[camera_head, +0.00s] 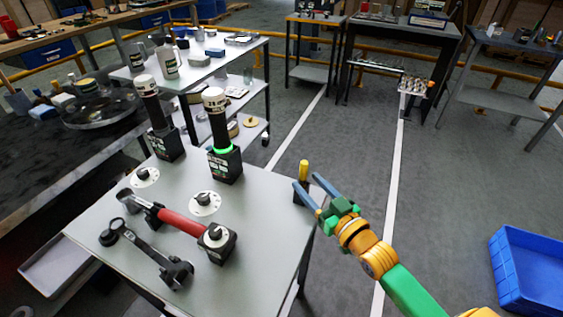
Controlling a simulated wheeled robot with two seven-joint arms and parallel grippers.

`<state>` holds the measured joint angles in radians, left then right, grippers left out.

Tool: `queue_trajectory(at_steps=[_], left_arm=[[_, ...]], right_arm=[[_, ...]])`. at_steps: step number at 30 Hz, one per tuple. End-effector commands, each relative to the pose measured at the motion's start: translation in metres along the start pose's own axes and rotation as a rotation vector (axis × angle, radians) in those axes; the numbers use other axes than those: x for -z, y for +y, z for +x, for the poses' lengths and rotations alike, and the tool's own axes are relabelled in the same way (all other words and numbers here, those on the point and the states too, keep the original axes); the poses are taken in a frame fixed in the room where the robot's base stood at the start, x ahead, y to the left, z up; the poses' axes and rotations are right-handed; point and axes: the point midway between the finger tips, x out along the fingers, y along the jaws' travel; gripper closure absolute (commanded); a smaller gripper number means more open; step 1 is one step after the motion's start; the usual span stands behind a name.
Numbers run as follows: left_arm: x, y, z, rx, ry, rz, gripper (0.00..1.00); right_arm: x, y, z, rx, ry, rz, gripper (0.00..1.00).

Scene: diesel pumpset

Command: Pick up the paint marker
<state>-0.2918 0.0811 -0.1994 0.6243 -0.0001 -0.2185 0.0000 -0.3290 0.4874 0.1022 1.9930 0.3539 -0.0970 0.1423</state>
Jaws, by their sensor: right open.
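A small upright yellow piece (303,170), which looks like the paint marker, stands at the right edge of the grey table (262,262). My right gripper (308,184) comes in from the lower right. Its two blue fingers are spread apart, with tips close to the yellow piece and the holder. The fingers partly cover the holder, and I cannot tell whether they touch either thing. The jaws look empty. My left gripper is not in view.
A blue crate (530,268) is on the floor at right. The floor between is clear.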

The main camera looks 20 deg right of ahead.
Motion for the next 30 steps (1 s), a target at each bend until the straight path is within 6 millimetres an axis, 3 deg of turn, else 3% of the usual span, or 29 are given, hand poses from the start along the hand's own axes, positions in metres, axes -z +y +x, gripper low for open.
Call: queue_trajectory(at_steps=[5, 13, 21, 27, 30], left_arm=[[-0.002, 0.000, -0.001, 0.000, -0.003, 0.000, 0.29], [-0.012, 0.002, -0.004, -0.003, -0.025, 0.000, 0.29], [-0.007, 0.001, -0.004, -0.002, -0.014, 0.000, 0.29], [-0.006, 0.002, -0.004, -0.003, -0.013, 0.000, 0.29], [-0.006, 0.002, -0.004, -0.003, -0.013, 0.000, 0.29]], right_arm=[[0.005, -0.001, 0.017, 0.002, 0.011, 0.001, 0.43], [0.007, -0.007, 0.065, 0.001, 0.008, 0.000, 0.43], [0.007, -0.008, 0.071, 0.002, 0.006, -0.001, 0.43], [0.007, -0.008, 0.071, 0.002, 0.005, -0.001, 0.96], [0.007, -0.008, 0.071, 0.002, 0.005, -0.001, 1.00]])
